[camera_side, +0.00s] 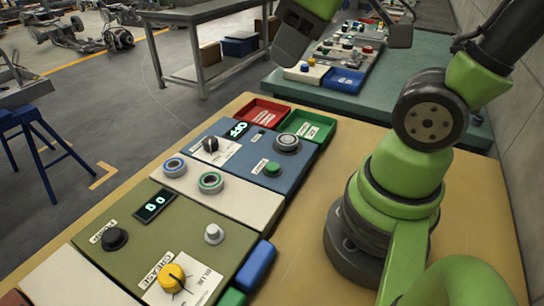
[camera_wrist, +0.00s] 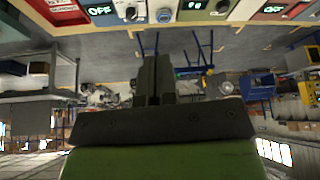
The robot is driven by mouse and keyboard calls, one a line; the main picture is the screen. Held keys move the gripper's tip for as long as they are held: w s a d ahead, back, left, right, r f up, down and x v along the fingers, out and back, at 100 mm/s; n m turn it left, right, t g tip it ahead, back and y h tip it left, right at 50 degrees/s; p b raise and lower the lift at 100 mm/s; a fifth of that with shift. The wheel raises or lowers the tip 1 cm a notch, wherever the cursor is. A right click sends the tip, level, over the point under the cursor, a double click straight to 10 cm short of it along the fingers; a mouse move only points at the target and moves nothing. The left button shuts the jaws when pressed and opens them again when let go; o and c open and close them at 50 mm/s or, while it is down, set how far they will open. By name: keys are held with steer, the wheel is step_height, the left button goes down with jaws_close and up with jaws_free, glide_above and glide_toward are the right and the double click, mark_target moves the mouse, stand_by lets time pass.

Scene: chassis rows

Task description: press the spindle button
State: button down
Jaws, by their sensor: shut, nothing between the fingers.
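My gripper (camera_wrist: 156,60) shows in the wrist view with its dark fingers shut together and empty. They appear apart from the control panels. In the side view, a blue panel (camera_side: 222,172) carries an OFF display, a black knob, a green button (camera_side: 272,169) and a large grey round button (camera_side: 287,142). An olive panel (camera_side: 150,225) carries a white button (camera_side: 214,233), a black button (camera_side: 114,238) and a yellow knob (camera_side: 173,278). I cannot read a spindle label, so I cannot tell which one is the spindle button.
A cream panel (camera_side: 240,211) with two ringed buttons lies between the blue and olive panels. Red (camera_side: 262,111) and green (camera_side: 318,125) trays sit behind. A teal table (camera_side: 405,90) holds more panels.

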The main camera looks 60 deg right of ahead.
steer(key=w+d+f+n+g, duration=0.2)
steer(key=w+d+f+n, duration=0.15)
steer(key=n, duration=0.35)
steer(key=n+g+h, duration=0.1)
steer(key=n+g, duration=0.2)
steer(key=n, duration=0.6)
glide_above(272, 166)
step_height(272, 166, down, 7)
steer(key=shift+r, duration=0.2)
step_height(272, 166, down, 14)
